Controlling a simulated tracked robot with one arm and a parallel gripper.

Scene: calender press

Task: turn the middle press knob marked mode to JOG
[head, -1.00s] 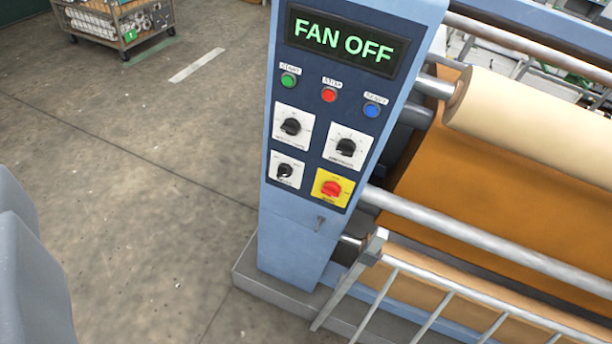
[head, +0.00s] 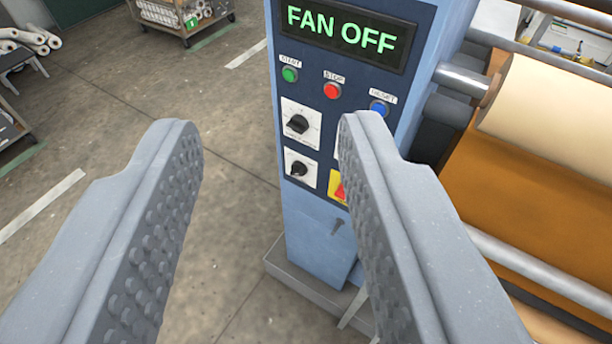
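The blue press column carries a dark control panel (head: 283,78). A black knob on a white plate (head: 298,124) sits at the panel's upper left, and a smaller black knob on a white plate (head: 299,168) sits below it. Their labels are too small to read, so I cannot tell which is marked mode or where JOG lies. A yellow plate with a red knob (head: 339,187) is partly hidden by my right finger, which also covers most of the upper right knob's plate. My gripper (head: 268,124) is open and empty, its fingers wide apart in front of the panel.
The display (head: 341,36) reads FAN OFF. Green (head: 290,74), red (head: 333,91) and blue (head: 379,109) buttons sit below it. Rollers and orange-brown sheet (head: 530,200) lie to the right. Left of the column is open concrete floor, with a cart (head: 185,17) farther back.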

